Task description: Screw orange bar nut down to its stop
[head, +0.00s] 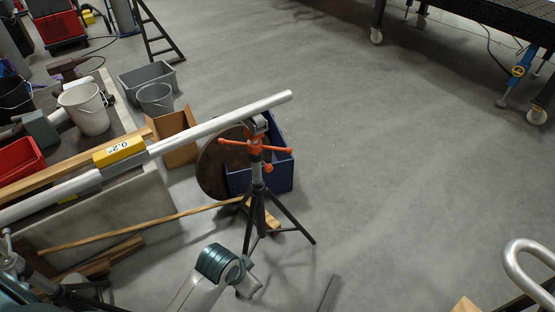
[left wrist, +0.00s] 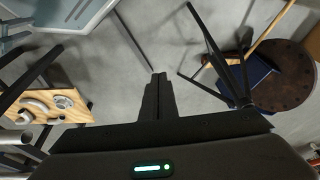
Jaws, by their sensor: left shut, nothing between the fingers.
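The orange bar nut (head: 255,147), with bars sticking out to several sides, sits around the threaded post of a black tripod stand (head: 259,205). A grey head on top of the post carries a long pale pipe (head: 222,122). My left arm comes up at the bottom centre of the head view, well below and apart from the nut. In the left wrist view my left gripper (left wrist: 158,78) is shut and empty. The tripod's legs (left wrist: 222,62) show beyond it to the right; the orange nut is not seen there. My right gripper is in neither view.
A blue crate (head: 284,168) and a round rusty disc (head: 212,170) stand right behind the tripod. Buckets and a cardboard box (head: 178,140) are at the left.

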